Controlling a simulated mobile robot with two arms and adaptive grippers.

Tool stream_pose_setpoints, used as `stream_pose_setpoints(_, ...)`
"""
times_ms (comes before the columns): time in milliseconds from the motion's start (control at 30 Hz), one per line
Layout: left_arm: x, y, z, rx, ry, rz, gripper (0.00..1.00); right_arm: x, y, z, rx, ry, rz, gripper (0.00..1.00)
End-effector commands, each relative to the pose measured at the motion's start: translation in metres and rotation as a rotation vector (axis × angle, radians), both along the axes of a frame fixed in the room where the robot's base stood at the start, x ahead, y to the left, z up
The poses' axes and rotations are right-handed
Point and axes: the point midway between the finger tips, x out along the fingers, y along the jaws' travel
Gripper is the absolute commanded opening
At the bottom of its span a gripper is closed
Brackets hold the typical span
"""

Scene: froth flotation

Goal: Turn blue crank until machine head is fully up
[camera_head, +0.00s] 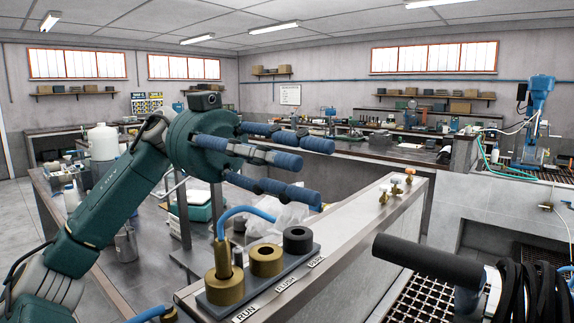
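The blue machine head (541,92) is on a stand at the far right, beyond the grey counter. It is small here, and I cannot make out a blue crank on it or how high the head sits. My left gripper (324,173) is in the middle of the view, its blue-padded fingers spread and pointing right. It is open, with nothing between the fingers, and far from the machine. My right gripper cannot be made out.
A block (285,267) with brass and dark sockets, labelled RUN, FLUSH and PARK, sits below my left gripper; a blue hose enters one socket. A black cylindrical bar (430,262) and black coils (530,292) fill the lower right. Brass valves (396,187) stand on the counter.

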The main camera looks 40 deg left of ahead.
Motion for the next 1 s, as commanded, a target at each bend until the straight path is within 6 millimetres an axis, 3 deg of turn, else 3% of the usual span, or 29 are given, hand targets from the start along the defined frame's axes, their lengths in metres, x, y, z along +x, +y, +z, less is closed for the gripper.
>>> stream_pose_setpoints(200,0.0,0.0089,-0.0004,0.001,0.0,0.001,0.37,-0.0009,-0.0001,-0.0011,0.0,0.001,0.0,0.4)
stream_pose_setpoints(667,-0.0002,0.0087,-0.0006,0.001,0.001,-0.001,0.37,-0.0021,-0.0002,0.0006,-0.001,0.003,0.0,0.4)
stream_pose_setpoints(833,-0.0002,0.0087,-0.0006,0.001,0.001,-0.001,0.03,-0.0023,-0.0003,0.0006,-0.001,0.003,0.0,0.4)
stream_pose_setpoints(1000,-0.0004,0.0087,-0.0005,0.001,0.0,0.0,0.0,-0.0006,-0.0003,0.0006,0.0,0.001,0.0,0.4)
